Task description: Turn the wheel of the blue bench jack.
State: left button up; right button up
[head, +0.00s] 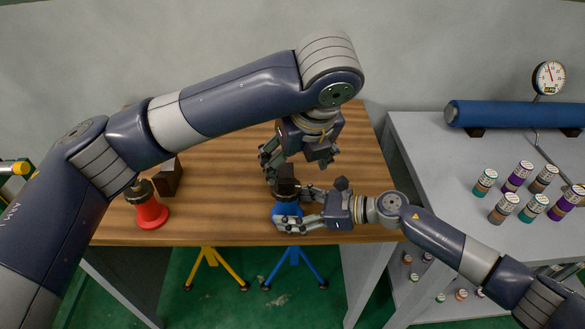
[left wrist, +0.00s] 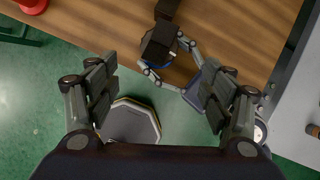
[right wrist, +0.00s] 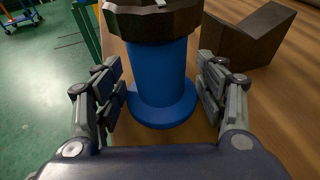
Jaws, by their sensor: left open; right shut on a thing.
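The blue bench jack (head: 286,211) stands near the front edge of the wooden table. Its blue column and round base (right wrist: 160,100) fill the middle of the right wrist view, with the dark, ridged wheel (right wrist: 152,22) on top. In the head view the wheel area (head: 286,188) is partly covered by my grippers. My right gripper (head: 290,208) is shut on the blue column, below the wheel, with one finger on each side. My left gripper (head: 297,160) is open and empty, above and just behind the jack. In the left wrist view the jack's dark top (left wrist: 158,42) lies beyond the open fingers.
A red jack (head: 151,211) and a dark block (head: 168,179) stand at the table's left. Yellow (head: 212,264) and blue (head: 294,264) stand legs show below the front edge. A grey bench at right holds a blue pipe (head: 515,113) and several cans.

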pick_arm(q)
jog(key=shift+s+r, duration=0.1)
jog(key=shift+r, duration=0.1)
jog(key=m+t+h, duration=0.1)
jog(key=m+t, duration=0.2)
jog(key=t, duration=0.6)
send_near(287, 192)
jog(key=shift+f, duration=0.7)
jog(key=shift+m, duration=0.3)
jog(key=x, duration=1.1)
jog(key=shift+r, duration=0.15)
jog(key=c, duration=1.1)
